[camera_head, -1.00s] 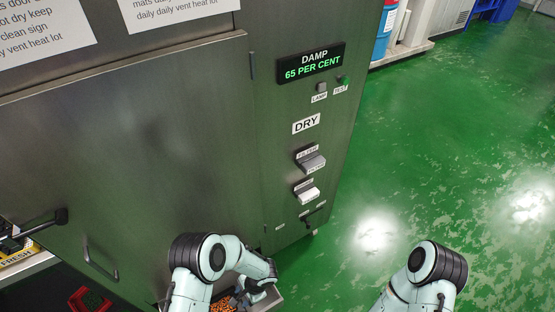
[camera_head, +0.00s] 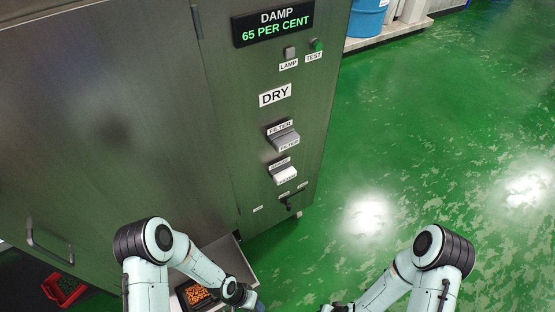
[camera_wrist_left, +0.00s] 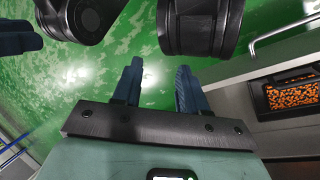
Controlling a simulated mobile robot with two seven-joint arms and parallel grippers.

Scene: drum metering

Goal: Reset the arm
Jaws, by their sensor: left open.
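My left gripper (camera_wrist_left: 158,88) shows in the left wrist view with its two blue fingers apart and nothing between them. In the head view my left arm (camera_head: 165,250) bends down in front of the cabinet, and its hand is at the bottom edge, mostly cut off. My right arm (camera_head: 425,265) reaches down over the green floor; its hand is cut off at the bottom edge. Blue fingers at the left edge of the wrist view look like my right gripper (camera_wrist_left: 18,38), too partial to judge.
A metal cabinet (camera_head: 100,120) fills the left, with a display (camera_head: 273,22) reading DAMP 65 PER CENT, and filter switches. A tray holding a dark box of orange pieces (camera_head: 196,294) sits low beside my left arm. A red crate (camera_head: 64,288) stands lower left. Green floor (camera_head: 440,130) is clear at right.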

